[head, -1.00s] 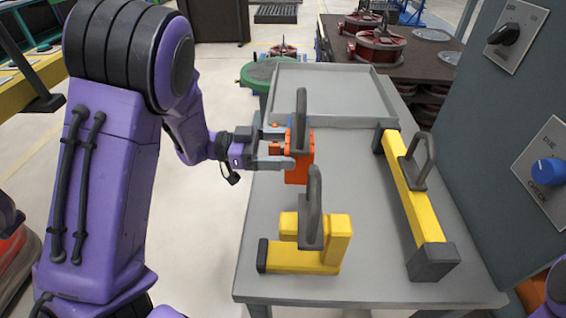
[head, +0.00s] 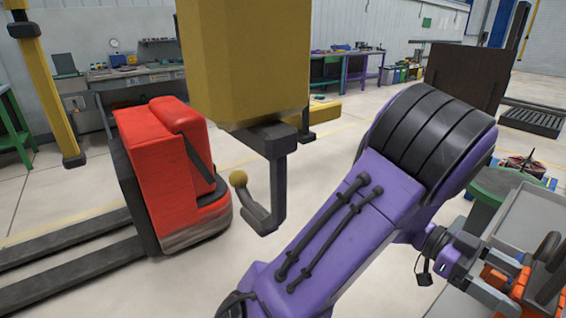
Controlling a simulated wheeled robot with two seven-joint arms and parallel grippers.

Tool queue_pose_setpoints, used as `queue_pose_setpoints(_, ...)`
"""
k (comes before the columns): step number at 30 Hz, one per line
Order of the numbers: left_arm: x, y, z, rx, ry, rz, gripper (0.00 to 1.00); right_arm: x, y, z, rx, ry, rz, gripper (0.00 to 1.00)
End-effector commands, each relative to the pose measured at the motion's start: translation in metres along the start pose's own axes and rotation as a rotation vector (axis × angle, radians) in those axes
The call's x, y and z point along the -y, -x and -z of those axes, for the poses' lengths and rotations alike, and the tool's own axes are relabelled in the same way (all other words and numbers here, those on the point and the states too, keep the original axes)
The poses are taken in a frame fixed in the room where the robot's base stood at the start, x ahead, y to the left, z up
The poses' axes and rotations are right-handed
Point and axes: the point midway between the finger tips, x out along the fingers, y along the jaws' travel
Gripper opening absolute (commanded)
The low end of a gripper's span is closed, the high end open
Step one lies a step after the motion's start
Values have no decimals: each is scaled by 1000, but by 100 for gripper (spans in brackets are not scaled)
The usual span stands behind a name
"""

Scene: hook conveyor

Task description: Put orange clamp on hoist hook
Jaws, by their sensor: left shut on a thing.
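The hoist hook (head: 279,190) is a dark grey hook under a large yellow block (head: 245,60), in the middle of the head view. Its upturned tip carries a yellow ball and points left; nothing hangs on it. My left gripper (head: 503,284) is at the lower right, shut on the orange clamp (head: 520,283). The clamp has a dark grey loop handle and is partly cut off by the picture edge. The gripper is well to the right of the hook, with my purple arm between. I cannot tell whether the clamp touches the table. My right gripper is out of view.
A red pallet truck (head: 165,170) with dark forks stands behind and left of the hook. Open floor lies around the hook.

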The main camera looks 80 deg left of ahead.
Motion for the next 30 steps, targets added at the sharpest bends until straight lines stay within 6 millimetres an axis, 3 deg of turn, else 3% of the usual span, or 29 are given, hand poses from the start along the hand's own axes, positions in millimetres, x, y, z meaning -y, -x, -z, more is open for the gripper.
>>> queue_pose_setpoints(10,1,0,-1,-5,0,2,0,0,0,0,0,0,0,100)
queue_pose_setpoints(18,1,0,-48,-3,2,4,0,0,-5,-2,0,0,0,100)
queue_pose_setpoints(26,1,0,-81,-3,2,5,0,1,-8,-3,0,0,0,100)
queue_pose_setpoints(30,1,0,-91,-4,-1,6,0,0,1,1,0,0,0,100)
